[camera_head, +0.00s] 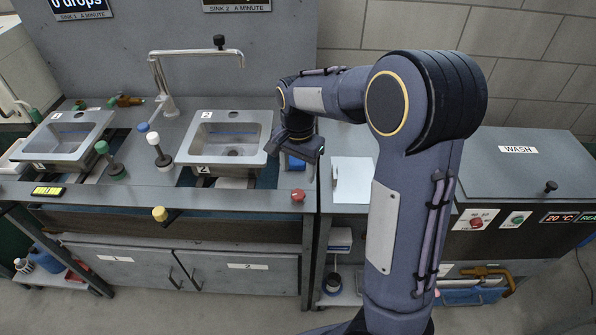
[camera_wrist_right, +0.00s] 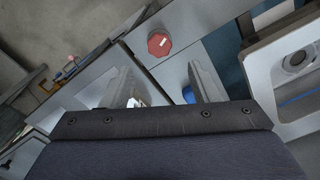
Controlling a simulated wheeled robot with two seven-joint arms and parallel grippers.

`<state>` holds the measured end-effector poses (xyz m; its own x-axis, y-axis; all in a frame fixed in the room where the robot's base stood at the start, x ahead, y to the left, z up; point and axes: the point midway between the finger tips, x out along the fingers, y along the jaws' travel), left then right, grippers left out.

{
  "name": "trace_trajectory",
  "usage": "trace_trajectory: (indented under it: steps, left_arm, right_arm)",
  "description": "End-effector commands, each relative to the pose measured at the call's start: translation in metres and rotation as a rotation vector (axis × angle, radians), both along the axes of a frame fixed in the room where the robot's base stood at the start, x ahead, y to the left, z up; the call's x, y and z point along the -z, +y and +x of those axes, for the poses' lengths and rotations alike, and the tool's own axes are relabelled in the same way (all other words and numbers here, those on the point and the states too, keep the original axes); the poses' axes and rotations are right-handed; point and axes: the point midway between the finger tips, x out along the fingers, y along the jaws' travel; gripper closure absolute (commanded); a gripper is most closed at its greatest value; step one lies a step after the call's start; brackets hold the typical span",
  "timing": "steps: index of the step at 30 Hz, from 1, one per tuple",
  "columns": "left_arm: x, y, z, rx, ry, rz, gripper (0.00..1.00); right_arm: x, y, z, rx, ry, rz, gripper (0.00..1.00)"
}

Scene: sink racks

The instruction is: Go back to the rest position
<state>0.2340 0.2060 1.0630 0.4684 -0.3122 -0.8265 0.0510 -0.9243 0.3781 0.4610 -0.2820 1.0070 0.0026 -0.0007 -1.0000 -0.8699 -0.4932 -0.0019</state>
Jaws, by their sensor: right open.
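My right arm comes up from the bottom right in the head view and bends over to the counter. Its gripper (camera_head: 296,156) hangs just right of sink 2 (camera_head: 222,139), above the counter's right part. In the right wrist view the two fingers of the gripper (camera_wrist_right: 163,82) stand apart with nothing clearly held between them. A red knob (camera_wrist_right: 159,43) shows beyond the fingers; the knob also shows in the head view (camera_head: 298,195). Part of the counter under the gripper is hidden. My left gripper is not in view.
Sink 1 (camera_head: 68,138) is at the left. A curved faucet (camera_head: 162,85) rises behind the sinks. The wash machine (camera_head: 520,180) is at the right. The floor at bottom right is partly clear.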

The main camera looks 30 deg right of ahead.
Motion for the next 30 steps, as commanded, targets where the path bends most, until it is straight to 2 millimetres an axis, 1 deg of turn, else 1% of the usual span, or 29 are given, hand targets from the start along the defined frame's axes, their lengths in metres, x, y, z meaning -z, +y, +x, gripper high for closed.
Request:
trace_trajectory:
  steps: [11,14,17,20,21,23,24,27,30]
  left_arm:
    - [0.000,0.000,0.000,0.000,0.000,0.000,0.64]
    - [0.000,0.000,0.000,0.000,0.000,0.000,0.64]
    - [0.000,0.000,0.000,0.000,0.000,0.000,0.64]
    - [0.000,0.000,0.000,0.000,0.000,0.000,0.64]
    - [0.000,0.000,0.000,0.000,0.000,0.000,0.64]
    - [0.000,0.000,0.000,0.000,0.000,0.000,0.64]
    - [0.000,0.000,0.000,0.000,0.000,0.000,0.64]
    - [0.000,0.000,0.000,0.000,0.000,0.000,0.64]
    - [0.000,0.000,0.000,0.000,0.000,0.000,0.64]
  right_arm:
    - [0.000,0.000,-0.001,-0.001,-0.001,0.002,0.45]
    - [-0.005,0.000,-0.009,-0.021,-0.015,0.032,0.45]
    - [-0.017,0.004,-0.030,-0.086,-0.058,0.103,0.45]
    - [-0.035,0.012,-0.063,-0.202,-0.141,0.186,0.45]
    - [-0.042,0.016,-0.078,-0.258,-0.180,0.214,0.45]
    - [-0.052,0.024,-0.101,-0.343,-0.247,0.242,0.45]
    - [-0.058,0.029,-0.116,-0.401,-0.293,0.253,0.45]
    - [-0.067,0.043,-0.153,-0.544,-0.405,0.245,0.45]
    - [-0.069,0.056,-0.184,-0.673,-0.497,0.206,0.45]
